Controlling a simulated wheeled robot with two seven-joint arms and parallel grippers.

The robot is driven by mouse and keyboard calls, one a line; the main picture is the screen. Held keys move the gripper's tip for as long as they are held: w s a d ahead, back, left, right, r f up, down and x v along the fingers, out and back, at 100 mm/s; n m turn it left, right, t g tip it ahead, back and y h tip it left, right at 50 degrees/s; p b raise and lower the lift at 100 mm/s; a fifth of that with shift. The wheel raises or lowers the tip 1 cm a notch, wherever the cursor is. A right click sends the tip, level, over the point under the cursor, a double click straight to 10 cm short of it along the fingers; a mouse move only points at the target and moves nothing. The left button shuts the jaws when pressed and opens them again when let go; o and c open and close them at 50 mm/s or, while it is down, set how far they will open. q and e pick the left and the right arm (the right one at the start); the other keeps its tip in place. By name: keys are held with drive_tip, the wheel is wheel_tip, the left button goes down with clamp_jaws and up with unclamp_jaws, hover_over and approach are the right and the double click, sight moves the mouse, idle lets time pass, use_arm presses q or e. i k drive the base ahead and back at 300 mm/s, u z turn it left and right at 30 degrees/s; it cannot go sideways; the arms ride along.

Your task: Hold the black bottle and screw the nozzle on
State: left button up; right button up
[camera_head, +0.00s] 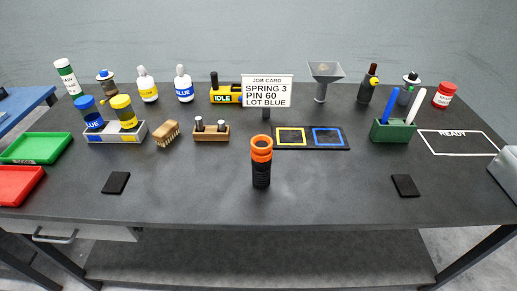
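A black cylinder (261,175) with an orange collar and flared orange top stands upright at the front middle of the dark table. I cannot tell whether it is the task's black bottle. A dark bottle (366,91) with a red and yellow part near its top stands upright at the back right. I cannot make out a separate nozzle for certain. Neither of my grippers is in view, and nothing is seen held.
A job card sign (267,90) stands behind the cylinder. A wooden block (211,133), a brush (168,133) and a two-square board (291,145) lie mid-table. A green holder (393,132) stands right.

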sight(261, 172)
drive_tip(key=u, duration=1.75)
drive_tip(key=k, duration=1)
drive_tip(key=z, duration=1.15)
drive_tip(key=i, duration=0.5)
drive_tip(key=z, duration=0.05)
